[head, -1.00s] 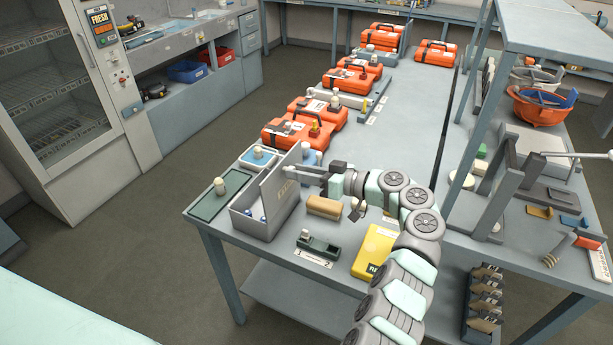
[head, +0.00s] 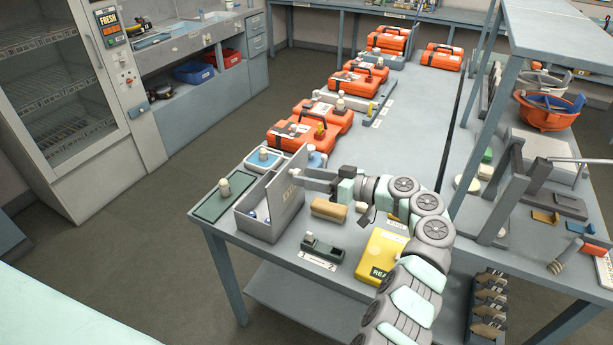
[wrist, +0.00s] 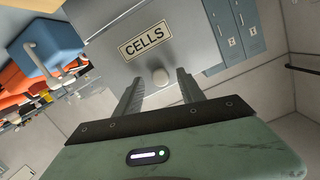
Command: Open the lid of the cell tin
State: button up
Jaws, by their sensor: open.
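The cell tin (head: 262,228) is a grey box at the near left of the bench. Its lid (head: 284,188) stands raised, roughly upright, along the tin's right side, so the inside shows with small blue and white pieces in it. In the wrist view the lid (wrist: 185,48) fills the upper middle, with a CELLS label and a pale round knob (wrist: 160,76). My gripper (head: 308,180) is at the lid's right face. Its fingers (wrist: 160,88) are open, one on each side of the knob in the picture; whether they touch the lid is unclear.
A tan block (head: 328,210), a dark green holder (head: 323,249) and a yellow box (head: 381,256) stand to the right. Orange cases (head: 297,138) line the bench behind.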

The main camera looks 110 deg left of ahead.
jog(key=v, duration=1)
jog(key=shift+p, duration=0.3)
